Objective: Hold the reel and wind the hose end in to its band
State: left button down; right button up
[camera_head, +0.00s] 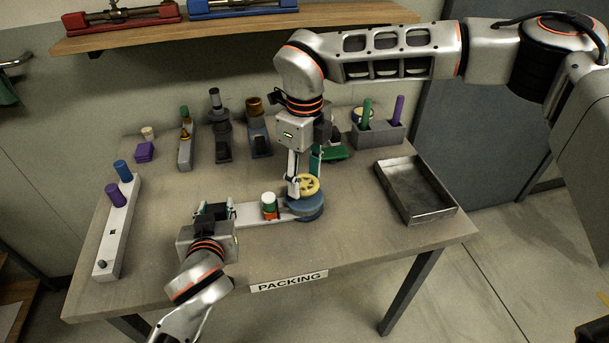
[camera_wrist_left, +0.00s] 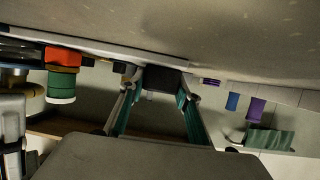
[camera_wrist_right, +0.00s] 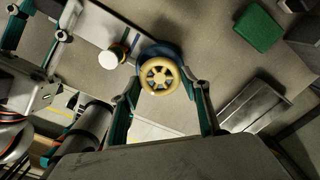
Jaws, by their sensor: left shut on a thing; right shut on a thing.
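The reel has a blue round drum (camera_head: 306,208) with a yellow spoked wheel (camera_head: 309,185) on top, at the right end of a pale flat bar (camera_head: 245,214). A cylinder with white, green and orange parts (camera_head: 268,205) stands upright on the bar beside the drum; I cannot tell which part is the hose end or the band. My left gripper (camera_head: 214,211) is shut on a dark block (camera_wrist_left: 160,80) at the bar's left end. My right gripper (camera_head: 303,183) points down, shut on the yellow wheel, which shows between its fingers in the right wrist view (camera_wrist_right: 159,76).
A grey metal tray (camera_head: 415,190) lies to the right on the table. A pale bar with blue and purple pegs (camera_head: 118,228) lies at the left. Fixtures and a peg holder (camera_head: 378,134) line the back. The table front, by the PACKING label (camera_head: 289,281), is clear.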

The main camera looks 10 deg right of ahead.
aim_at(304, 182)
jog(key=shift+n, duration=0.5)
jog(key=o, duration=1.1)
notch_tip(304, 182, up, 12)
pick_arm(q)
jog(key=c, duration=1.4)
grip_release()
